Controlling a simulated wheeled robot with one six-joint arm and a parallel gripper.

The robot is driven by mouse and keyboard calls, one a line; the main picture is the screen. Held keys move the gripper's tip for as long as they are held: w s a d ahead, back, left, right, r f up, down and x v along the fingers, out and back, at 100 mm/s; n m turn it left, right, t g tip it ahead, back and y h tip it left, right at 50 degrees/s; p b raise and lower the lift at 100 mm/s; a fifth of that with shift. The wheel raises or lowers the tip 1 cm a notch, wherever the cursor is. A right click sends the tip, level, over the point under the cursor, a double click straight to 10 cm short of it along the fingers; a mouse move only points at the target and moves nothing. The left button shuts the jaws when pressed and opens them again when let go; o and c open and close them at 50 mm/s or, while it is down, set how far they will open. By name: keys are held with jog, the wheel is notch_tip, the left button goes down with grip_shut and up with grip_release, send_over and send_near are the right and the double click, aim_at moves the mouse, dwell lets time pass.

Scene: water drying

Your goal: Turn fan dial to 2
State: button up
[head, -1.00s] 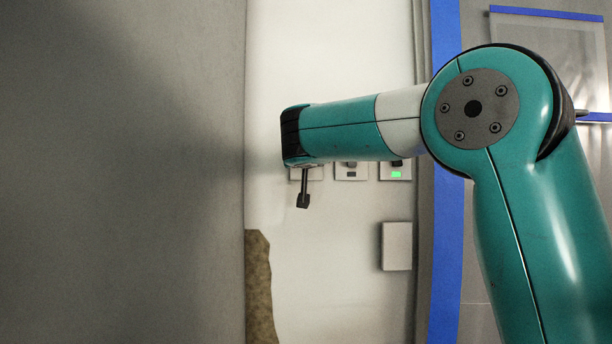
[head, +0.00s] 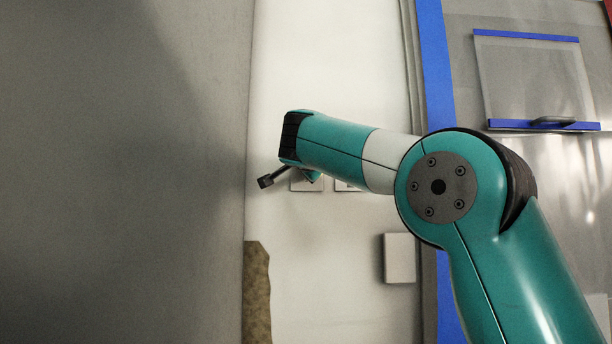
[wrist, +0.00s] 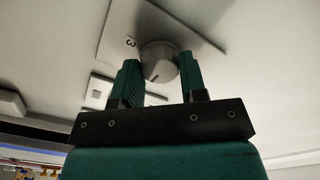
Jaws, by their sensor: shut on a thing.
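The fan dial (wrist: 158,62) is a round grey knob with a dark pointer line. It sits on a pale wall plate (wrist: 178,24), with a "3" printed beside it. My gripper (wrist: 160,72) has one teal finger on each side of the knob and is shut on it. The pointer line faces down in the wrist view, towards my gripper's body. The other numbers cannot be read. In the head view my forearm hides the dial, and only the lower part of its plate (head: 303,185) shows.
A second switch plate (head: 345,186) is partly hidden behind my arm. A blank pale box (head: 399,258) is on the wall below. A large grey surface (head: 120,170) fills the left. Blue tape (head: 436,80) runs down the right beside a clear panel (head: 535,75).

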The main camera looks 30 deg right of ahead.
jog(key=m+b, duration=0.2)
jog(key=m, duration=0.3)
dwell(0.6)
jog(key=o, duration=0.9)
jog(key=b+v, duration=0.4)
jog(key=v, duration=1.3)
jog(key=shift+s+a, duration=0.15)
jog(key=shift+a, duration=0.05)
